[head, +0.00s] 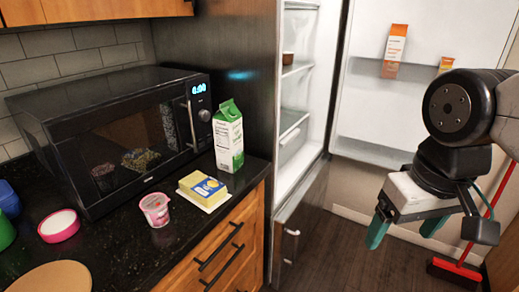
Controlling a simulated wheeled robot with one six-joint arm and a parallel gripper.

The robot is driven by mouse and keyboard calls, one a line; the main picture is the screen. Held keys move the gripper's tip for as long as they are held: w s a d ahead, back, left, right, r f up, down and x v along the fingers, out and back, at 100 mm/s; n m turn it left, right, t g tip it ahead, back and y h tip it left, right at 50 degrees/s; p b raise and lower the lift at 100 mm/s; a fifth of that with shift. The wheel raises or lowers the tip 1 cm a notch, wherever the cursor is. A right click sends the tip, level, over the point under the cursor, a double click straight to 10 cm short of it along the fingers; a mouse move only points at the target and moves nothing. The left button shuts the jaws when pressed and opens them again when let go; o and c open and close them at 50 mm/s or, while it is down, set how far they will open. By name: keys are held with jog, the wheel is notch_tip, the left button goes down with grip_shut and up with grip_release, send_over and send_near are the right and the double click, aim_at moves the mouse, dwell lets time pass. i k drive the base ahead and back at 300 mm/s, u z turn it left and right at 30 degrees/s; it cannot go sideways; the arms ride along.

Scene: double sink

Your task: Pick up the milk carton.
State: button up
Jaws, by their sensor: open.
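A green and white milk carton (229,140) stands upright on the dark counter, beside the right end of the microwave and close to the fridge's side panel. My gripper (403,240) is at the right of the head view, well apart from the carton and over the floor in front of the open fridge. Its two green fingers are spread and point downward, with nothing between them. An orange and white carton (394,50) stands on a fridge door shelf.
A black microwave (120,135) fills the back of the counter. A butter pack (203,188) lies in front of the milk carton, and a pink yogurt cup (155,209) stands left of it. A pink bowl (59,226) is farther left. The fridge door (430,110) stands open.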

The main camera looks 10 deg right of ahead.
aim_at(227, 123)
jog(key=k, duration=0.6)
jog(key=z, duration=0.05)
jog(key=i, duration=0.65)
jog(key=u, duration=0.65)
jog(key=i, duration=0.4)
jog(key=u, duration=0.4)
